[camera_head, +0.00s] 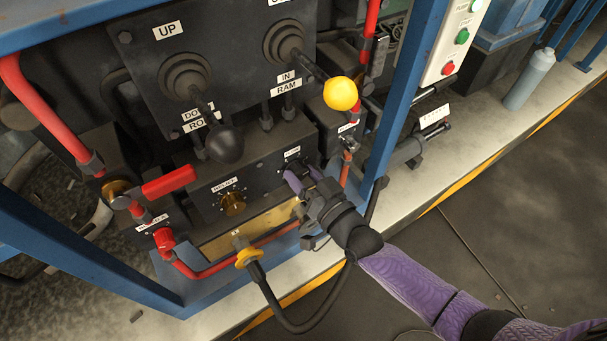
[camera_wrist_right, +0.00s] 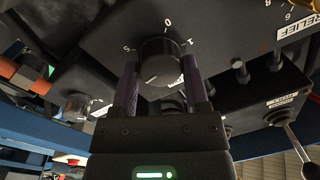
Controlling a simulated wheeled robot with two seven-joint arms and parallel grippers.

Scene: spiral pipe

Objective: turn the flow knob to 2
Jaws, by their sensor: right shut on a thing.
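The flow knob (camera_wrist_right: 160,62) is a round black knob on a dark panel in the right wrist view. Printed numbers ring it, with a 0 above and a 1 at upper right; another number at left is hard to read. A pale mark shows low on its face. My right gripper (camera_wrist_right: 163,90) is shut on the knob, one purple finger on each side. In the head view my right gripper (camera_head: 298,181) reaches the valve block (camera_head: 258,171) from the lower right and mostly hides the knob. My left gripper is not in view.
Levers with a black ball (camera_head: 224,144) and a yellow ball (camera_head: 341,93) stand above. A red handle (camera_head: 168,181), a black hose (camera_head: 290,322) and a blue post (camera_head: 405,90) are close by.

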